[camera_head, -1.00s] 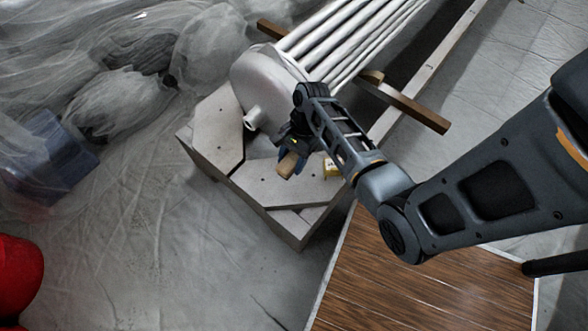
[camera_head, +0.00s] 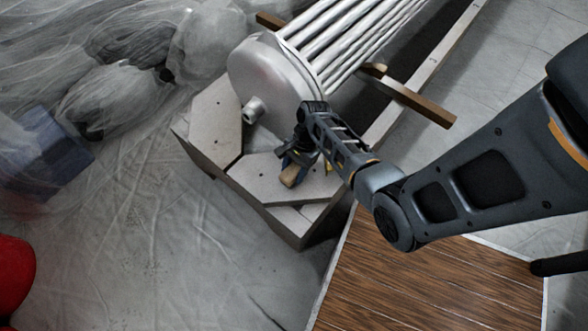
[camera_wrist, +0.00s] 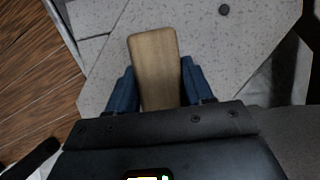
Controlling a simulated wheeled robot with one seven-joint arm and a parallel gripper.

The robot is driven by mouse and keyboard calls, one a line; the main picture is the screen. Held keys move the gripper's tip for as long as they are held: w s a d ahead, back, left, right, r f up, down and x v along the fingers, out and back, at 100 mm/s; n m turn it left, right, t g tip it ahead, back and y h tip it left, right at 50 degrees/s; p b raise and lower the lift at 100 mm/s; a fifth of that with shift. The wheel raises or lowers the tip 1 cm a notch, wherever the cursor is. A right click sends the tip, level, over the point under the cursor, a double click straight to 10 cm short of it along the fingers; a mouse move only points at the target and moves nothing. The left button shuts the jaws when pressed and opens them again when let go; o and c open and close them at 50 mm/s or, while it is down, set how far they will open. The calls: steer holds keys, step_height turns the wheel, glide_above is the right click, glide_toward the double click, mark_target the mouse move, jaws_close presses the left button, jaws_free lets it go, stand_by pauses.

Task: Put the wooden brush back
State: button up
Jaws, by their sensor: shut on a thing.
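The wooden brush (camera_head: 290,177) shows as a small tan block at the end of my arm in the head view. My gripper (camera_head: 297,163) is shut on it, above the light speckled top of the grey stand. In the wrist view the brush (camera_wrist: 155,68) is a flat tan wooden piece between the two blue fingers of my gripper (camera_wrist: 158,88), pointing away from the wrist. Its near end is hidden by my gripper body. I cannot tell whether the brush touches the surface below.
The grey stand (camera_head: 262,180) has bolted angled plates. A silver tube bundle with a round end cap (camera_head: 265,75) lies behind, on wooden bars (camera_head: 420,105). A small yellow item (camera_head: 328,167) is partly hidden by my arm. A brown wood-grain board (camera_head: 420,285) lies at right, and a red object (camera_head: 15,275) at far left.

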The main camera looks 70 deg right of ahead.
steer(key=o, duration=1)
steer(key=shift+f, duration=0.1)
steer(key=p+v, duration=0.3)
steer(key=v, duration=0.9)
steer(key=shift+p, duration=0.3)
steer(key=s+a+r+n+t+h, duration=0.1)
steer(key=s+a+n+t+h, duration=0.2)
steer(key=a, duration=0.4)
steer(key=s+a+n+t+h, duration=0.1)
steer(key=s+a+n+h, duration=0.1)
steer(key=s+a+n, duration=0.4)
steer(key=s+a+r+n+t, duration=0.2)
steer(key=r+n+t, duration=0.1)
steer(key=r, duration=0.7)
steer(key=s+a+r+n+t, duration=0.2)
steer(key=r+n, duration=0.3)
steer(key=r, duration=0.6)
steer(key=s+a+r+n+t, duration=0.2)
steer(key=a+r+n+t, duration=0.2)
steer(key=r, duration=0.7)
steer(key=shift+s+a+r+t+y, duration=0.2)
steer(key=shift+s+t+y, duration=0.1)
steer(key=shift+t, duration=0.1)
